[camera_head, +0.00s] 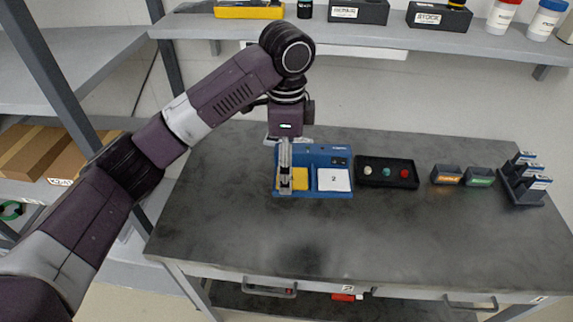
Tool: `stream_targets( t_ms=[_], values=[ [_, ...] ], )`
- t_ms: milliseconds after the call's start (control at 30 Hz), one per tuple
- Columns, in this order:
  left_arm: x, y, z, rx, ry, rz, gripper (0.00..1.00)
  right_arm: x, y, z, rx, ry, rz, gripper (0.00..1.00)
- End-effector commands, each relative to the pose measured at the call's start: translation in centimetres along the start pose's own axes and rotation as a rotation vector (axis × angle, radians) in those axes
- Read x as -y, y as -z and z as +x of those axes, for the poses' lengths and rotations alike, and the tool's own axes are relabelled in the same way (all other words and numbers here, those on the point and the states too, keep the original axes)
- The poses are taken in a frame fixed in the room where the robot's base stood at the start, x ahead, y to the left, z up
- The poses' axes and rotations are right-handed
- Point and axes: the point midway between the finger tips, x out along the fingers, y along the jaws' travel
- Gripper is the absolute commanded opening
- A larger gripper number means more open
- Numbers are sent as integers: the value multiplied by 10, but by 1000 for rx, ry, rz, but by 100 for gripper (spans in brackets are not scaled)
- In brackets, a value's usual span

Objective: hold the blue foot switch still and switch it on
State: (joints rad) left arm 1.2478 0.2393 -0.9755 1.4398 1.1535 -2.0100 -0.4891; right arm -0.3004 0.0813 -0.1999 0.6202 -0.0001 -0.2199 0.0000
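A blue box-shaped device (342,150), which I take for the blue foot switch, lies on the dark grey table. It has a yellow pad (300,182) on its left and a white pad marked 2 (333,180) on its right. A small dark panel shows at its back right. My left gripper (285,189) points down over the left part of the device, with its fingertips at the yellow pad and covering part of it. Whether they touch it is unclear. The fingers look like one narrow column, so their opening cannot be judged. My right gripper is not in view.
A black tray (387,184) with white, green and red round pieces stands close right of the device. Farther right are two small labelled bins (447,175) and a dark rack (521,190). A shelf (400,36) hangs behind. The table's front is clear.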

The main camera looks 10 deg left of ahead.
Motion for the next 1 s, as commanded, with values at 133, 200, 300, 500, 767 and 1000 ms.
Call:
stream_targets(
  t_ms=[133, 200, 300, 500, 767, 1000],
  values=[
    [0, 0, 5, -2, 1, 0, 35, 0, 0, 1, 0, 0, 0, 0],
    [0, 0, 9, -2, 2, 0, 35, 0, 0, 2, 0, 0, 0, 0],
    [1, 0, 14, -2, 2, 0, 35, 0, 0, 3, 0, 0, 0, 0],
    [0, 0, 23, -1, 1, 0, 35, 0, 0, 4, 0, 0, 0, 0],
    [0, 0, 36, -2, 2, 1, 35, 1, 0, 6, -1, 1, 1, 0],
    [0, 0, 47, -1, 2, 0, 35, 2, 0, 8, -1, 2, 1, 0]
  ],
)
